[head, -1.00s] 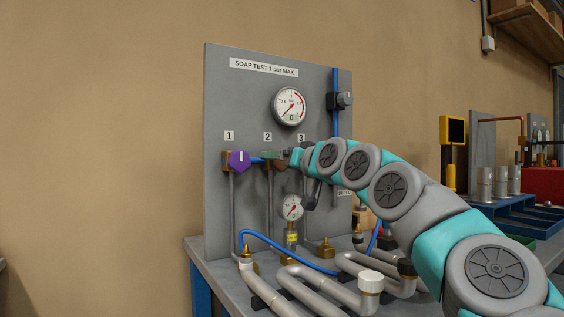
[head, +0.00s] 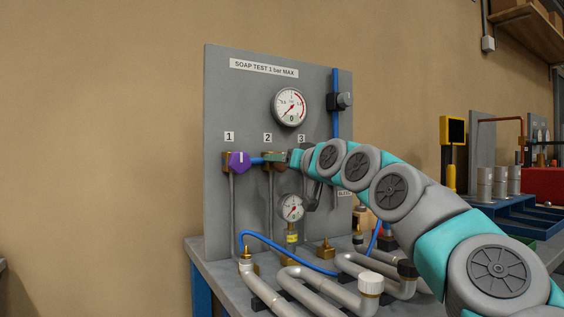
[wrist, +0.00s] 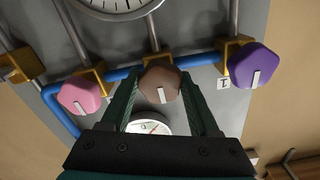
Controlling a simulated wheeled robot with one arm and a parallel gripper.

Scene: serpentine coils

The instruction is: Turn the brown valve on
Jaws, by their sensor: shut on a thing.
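The brown valve (wrist: 161,84) has a faceted knob with a white mark, which points toward the bottom of the wrist picture. It sits between the two fingers of my gripper (wrist: 161,90), which is shut on it. In the head view, the brown valve (head: 281,163) shows only partly, under the label 2. My gripper (head: 279,157) reaches it from the right and covers part of it.
A purple valve (head: 238,162) under label 1 and a pink valve (wrist: 80,96) flank the brown one closely. A blue pipe (wrist: 62,112) runs behind the knobs. A gauge (head: 291,207) hangs below. Grey coiled pipes (head: 325,285) and a blue hose fill the bench top.

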